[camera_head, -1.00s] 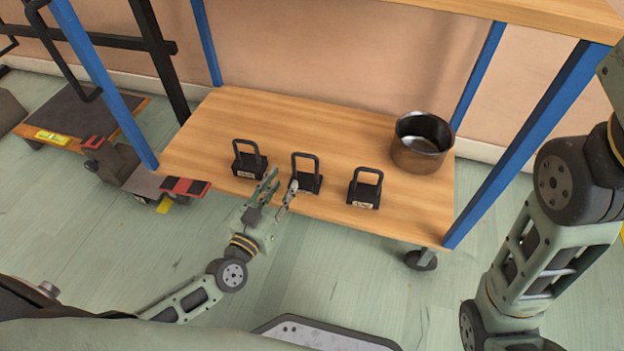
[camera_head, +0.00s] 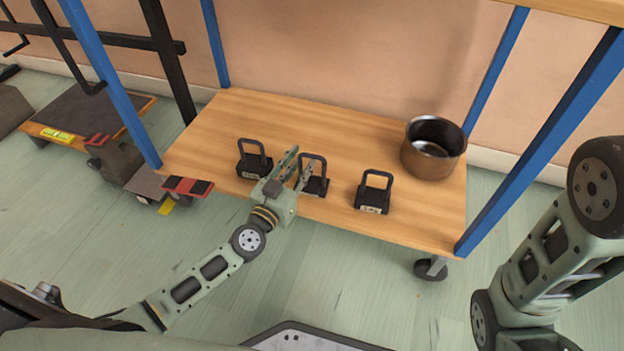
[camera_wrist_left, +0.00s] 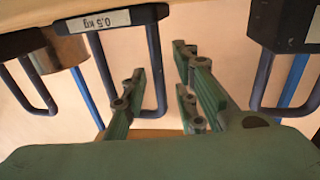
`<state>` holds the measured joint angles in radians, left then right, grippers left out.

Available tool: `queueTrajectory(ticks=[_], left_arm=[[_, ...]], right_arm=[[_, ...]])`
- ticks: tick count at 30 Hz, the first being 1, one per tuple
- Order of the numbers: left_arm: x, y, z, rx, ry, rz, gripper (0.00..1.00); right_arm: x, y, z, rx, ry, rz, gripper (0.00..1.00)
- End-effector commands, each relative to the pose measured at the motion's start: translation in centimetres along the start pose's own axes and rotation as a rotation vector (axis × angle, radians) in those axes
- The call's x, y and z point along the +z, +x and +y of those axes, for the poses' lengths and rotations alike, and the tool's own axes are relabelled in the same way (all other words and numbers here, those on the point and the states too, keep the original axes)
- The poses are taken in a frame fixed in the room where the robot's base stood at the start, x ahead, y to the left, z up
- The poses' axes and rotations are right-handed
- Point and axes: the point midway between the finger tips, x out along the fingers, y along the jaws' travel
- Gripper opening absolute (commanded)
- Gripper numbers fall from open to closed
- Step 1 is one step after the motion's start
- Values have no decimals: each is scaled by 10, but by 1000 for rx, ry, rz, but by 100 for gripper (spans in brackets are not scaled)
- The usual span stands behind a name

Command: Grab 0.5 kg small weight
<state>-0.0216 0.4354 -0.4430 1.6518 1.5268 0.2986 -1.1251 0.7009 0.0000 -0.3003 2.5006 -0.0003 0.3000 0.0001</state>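Three black weights with loop handles stand in a row on the wooden shelf. The middle weight (camera_head: 314,185) reads "0.5 kg" upside down in the left wrist view (camera_wrist_left: 115,22). The left weight (camera_head: 254,165) and right weight (camera_head: 373,198) stand on either side of it. My left gripper (camera_head: 299,165) is open at the left side of the middle weight's handle. In the left wrist view its spread fingers (camera_wrist_left: 160,75) overlap one handle bar, which appears to lie between them; contact cannot be told. My right gripper is out of view; only its arm shows.
A metal pot (camera_head: 433,148) stands at the shelf's back right. Blue posts (camera_head: 546,140) frame the shelf (camera_head: 260,115), with an upper board above. A low grey-and-red object (camera_head: 130,170) sits on the floor to the left. Floor in front is open.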

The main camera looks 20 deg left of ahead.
Motion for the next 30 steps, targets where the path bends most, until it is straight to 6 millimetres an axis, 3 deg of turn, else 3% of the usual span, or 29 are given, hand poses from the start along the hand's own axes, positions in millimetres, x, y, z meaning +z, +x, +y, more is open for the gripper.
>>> queueTrajectory(ticks=[8, 30], left_arm=[[0, 0, 0, 0, 0, 0, 0], [-5, 0, 0, -1, 0, 3, 0]], right_arm=[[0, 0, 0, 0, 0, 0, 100], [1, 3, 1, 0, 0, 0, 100]])
